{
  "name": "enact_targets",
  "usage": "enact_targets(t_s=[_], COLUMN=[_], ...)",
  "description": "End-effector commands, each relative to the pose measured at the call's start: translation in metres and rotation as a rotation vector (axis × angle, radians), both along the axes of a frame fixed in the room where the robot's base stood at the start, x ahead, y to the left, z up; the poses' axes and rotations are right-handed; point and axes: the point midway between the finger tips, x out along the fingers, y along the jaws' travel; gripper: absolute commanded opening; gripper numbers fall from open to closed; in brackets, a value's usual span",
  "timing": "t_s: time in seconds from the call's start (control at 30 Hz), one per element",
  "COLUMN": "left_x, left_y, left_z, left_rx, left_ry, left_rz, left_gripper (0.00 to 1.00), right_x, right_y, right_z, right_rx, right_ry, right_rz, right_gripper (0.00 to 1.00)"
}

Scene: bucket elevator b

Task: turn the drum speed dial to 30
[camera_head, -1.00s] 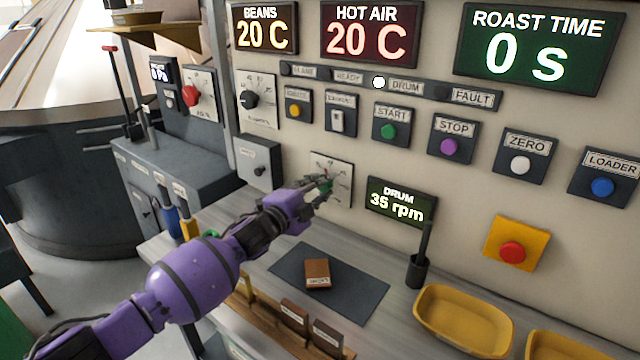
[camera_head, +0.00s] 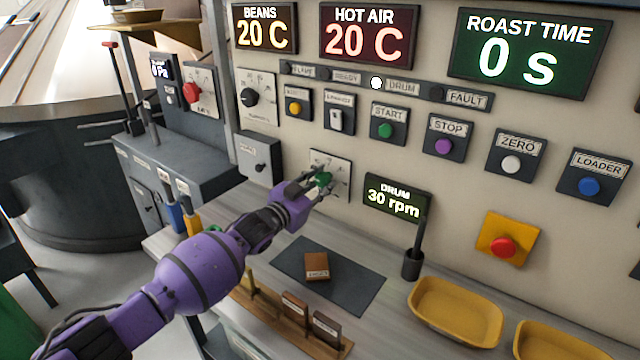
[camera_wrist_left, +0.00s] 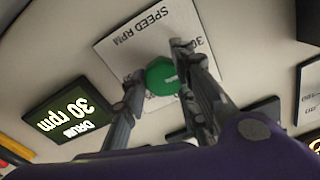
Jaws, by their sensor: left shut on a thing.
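The drum speed dial is a green knob (camera_head: 322,180) on a white scale plate (camera_head: 343,188) on the panel. In the left wrist view the green knob (camera_wrist_left: 161,76) sits between the fingers, and the plate (camera_wrist_left: 150,32) reads "SPEED RPM". My left gripper (camera_head: 318,184) is shut on the knob, with a finger on either side (camera_wrist_left: 157,80). The drum display (camera_head: 396,198) reads 30 rpm, and it shows upside down in the left wrist view (camera_wrist_left: 72,114). The fingers hide part of the scale. My right gripper is not in view.
Start (camera_head: 386,130) and stop (camera_head: 444,145) buttons are above the dial. A red button on a yellow plate (camera_head: 520,225) is to the right.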

Motion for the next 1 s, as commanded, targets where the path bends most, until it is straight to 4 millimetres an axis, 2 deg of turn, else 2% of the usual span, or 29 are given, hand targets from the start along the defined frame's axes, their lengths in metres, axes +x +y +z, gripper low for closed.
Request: enact_targets(t_s=[0.03, 0.43, 1.0], left_x=[-0.0042, -0.0045, -0.0047], left_y=[-0.004, -0.0051, -0.0061], left_z=[-0.0104, -0.0081, -0.006], left_rx=[-0.025, -0.207, -0.251], left_ry=[0.035, 0.165, 0.196], left_rz=[-0.006, -0.007, -0.008], left_gripper=[0.01, 0.01, 0.01], right_x=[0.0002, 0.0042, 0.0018], right_y=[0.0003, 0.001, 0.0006], right_z=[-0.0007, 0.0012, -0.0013], right_rx=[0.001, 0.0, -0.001], right_ry=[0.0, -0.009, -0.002], right_rz=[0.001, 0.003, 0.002], right_gripper=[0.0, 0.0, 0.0])
